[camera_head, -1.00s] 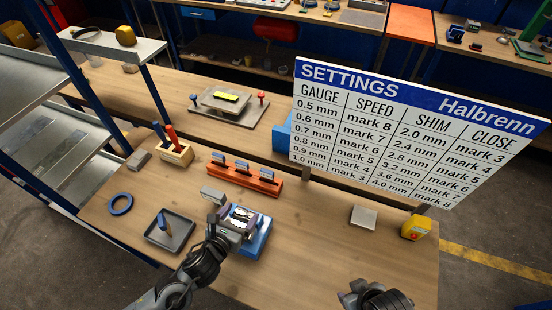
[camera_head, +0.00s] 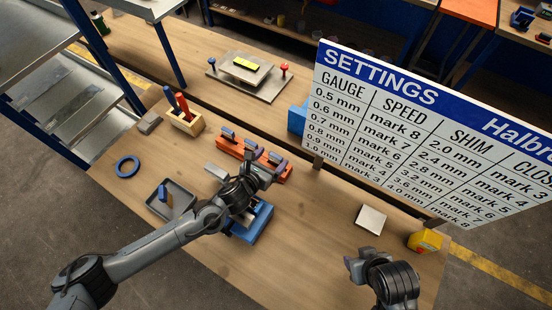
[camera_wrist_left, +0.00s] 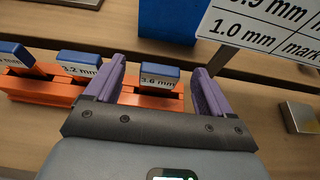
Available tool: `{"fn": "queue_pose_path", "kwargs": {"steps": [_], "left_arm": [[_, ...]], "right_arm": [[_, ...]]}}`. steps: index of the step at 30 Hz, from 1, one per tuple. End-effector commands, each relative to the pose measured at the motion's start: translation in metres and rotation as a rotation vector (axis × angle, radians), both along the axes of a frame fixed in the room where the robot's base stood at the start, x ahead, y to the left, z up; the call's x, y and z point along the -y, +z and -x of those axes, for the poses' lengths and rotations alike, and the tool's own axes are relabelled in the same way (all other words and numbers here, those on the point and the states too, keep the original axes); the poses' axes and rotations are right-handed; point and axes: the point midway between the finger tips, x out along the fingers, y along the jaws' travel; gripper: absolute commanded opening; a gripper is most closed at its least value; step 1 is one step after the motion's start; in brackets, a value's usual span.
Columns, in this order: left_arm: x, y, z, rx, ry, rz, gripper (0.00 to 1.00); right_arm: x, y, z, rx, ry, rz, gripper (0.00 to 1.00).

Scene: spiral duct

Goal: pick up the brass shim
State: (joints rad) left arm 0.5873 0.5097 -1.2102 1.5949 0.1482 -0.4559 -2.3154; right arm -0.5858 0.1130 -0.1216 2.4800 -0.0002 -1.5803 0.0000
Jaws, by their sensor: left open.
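An orange rack (camera_head: 228,147) holds blue-topped shims in a row; it also shows in the left wrist view (camera_wrist_left: 45,90). There, the labels read 3.2 mm on the middle shim (camera_wrist_left: 78,64) and 3.6 mm on the right shim (camera_wrist_left: 159,77). The left one's label is hard to read. Only the blue tops show clearly, so I cannot tell which is brass. My left gripper (camera_head: 268,170) is over the rack's right end. In the left wrist view its open purple fingers (camera_wrist_left: 158,78) stand either side of the 3.6 mm top. My right gripper (camera_head: 362,268) is low at the right.
A settings board (camera_head: 420,130) stands behind the bench at the right. A blue fixture (camera_head: 255,224) sits under my left arm. A grey tray (camera_head: 183,207) with a blue-handled piece, a blue ring (camera_head: 127,166) and a wooden block (camera_head: 187,122) lie to the left. A metal plate (camera_head: 370,219) lies right.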

Motion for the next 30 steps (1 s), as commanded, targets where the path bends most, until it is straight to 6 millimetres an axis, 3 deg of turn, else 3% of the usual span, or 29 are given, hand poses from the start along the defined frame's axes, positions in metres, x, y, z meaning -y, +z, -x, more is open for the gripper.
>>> {"fn": "queue_pose_path", "kwargs": {"steps": [16, 27, 30], "left_arm": [[0.024, -0.023, -0.034, 0.000, 0.000, -0.001, 0.83], [0.026, -0.026, -0.039, 0.000, 0.000, -0.001, 0.83], [0.026, -0.026, -0.039, 0.000, 0.000, -0.001, 0.71]], "right_arm": [[0.004, 0.006, -0.002, 0.006, 0.006, 0.013, 0.43], [0.003, 0.006, -0.002, 0.007, 0.005, 0.011, 0.43], [0.003, 0.006, -0.002, 0.006, 0.003, 0.009, 0.43]]}}
